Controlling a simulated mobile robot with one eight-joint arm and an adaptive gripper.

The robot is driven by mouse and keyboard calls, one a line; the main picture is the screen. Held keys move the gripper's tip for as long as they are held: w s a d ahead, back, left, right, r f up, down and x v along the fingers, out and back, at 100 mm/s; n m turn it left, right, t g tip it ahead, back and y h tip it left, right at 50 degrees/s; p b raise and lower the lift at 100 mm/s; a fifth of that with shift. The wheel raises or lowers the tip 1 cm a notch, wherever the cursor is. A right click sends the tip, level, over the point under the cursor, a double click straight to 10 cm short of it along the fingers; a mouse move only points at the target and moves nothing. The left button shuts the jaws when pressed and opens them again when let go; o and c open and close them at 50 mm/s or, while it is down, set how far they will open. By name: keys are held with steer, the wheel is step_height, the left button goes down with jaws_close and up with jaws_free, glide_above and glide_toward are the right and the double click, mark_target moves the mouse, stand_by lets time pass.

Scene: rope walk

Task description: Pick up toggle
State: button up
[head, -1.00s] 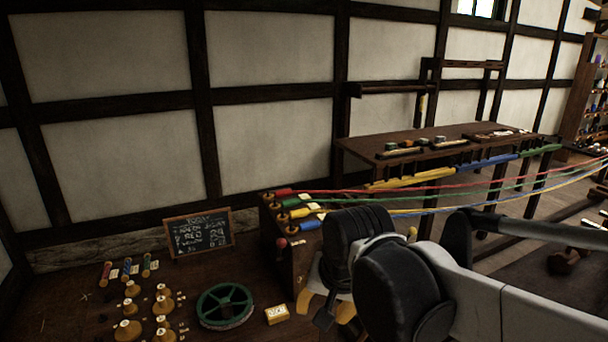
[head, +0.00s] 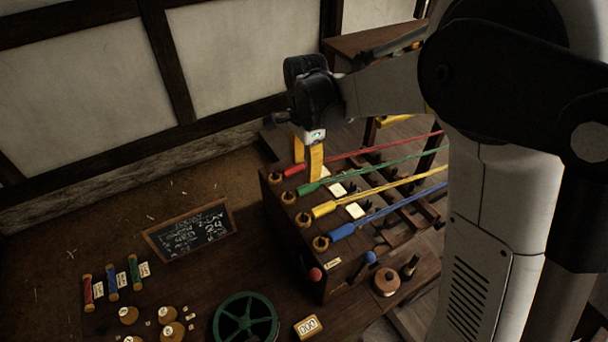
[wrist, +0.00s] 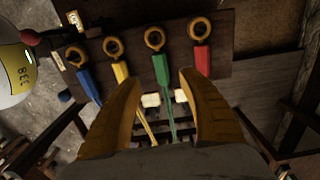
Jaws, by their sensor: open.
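No part is plainly marked as the toggle, and I cannot tell which one it is. Coloured rope-end grips lie in a row on a dark wooden box (head: 291,236): red (head: 294,170), green (head: 308,188), yellow (head: 323,210) and blue (head: 342,231). Each has a brass ring at its end. A red knob (head: 315,274) and a blue knob (head: 370,257) stand at the box's near end. My gripper (head: 308,158) is open and empty, pointing down above the red and green end. In the wrist view, the green grip (wrist: 161,72) shows between its yellow fingers, the red grip (wrist: 202,60) just right.
Taut coloured ropes run right from the grips. A chalkboard (head: 190,230) stands left of the box. Small bobbins (head: 112,282), brass weights (head: 168,314), a green wheel (head: 245,318) and a small counter (head: 308,326) occupy the bench. Turned wooden pieces (head: 387,282) sit right of the box.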

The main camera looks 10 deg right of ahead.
mark_target(306, 186)
step_height(306, 186, down, 3)
steer(key=shift+s+r, duration=0.1)
steer(key=shift+s, duration=0.05)
steer(key=f, duration=0.2)
steer(key=f+b, duration=0.1)
steer(key=f, duration=0.3)
steer(key=shift+w+d+b, duration=0.1)
steer(key=shift+w+b, duration=0.2)
steer(key=shift+b, duration=0.05)
steer(key=shift+r, duration=0.15)
jaws_close()
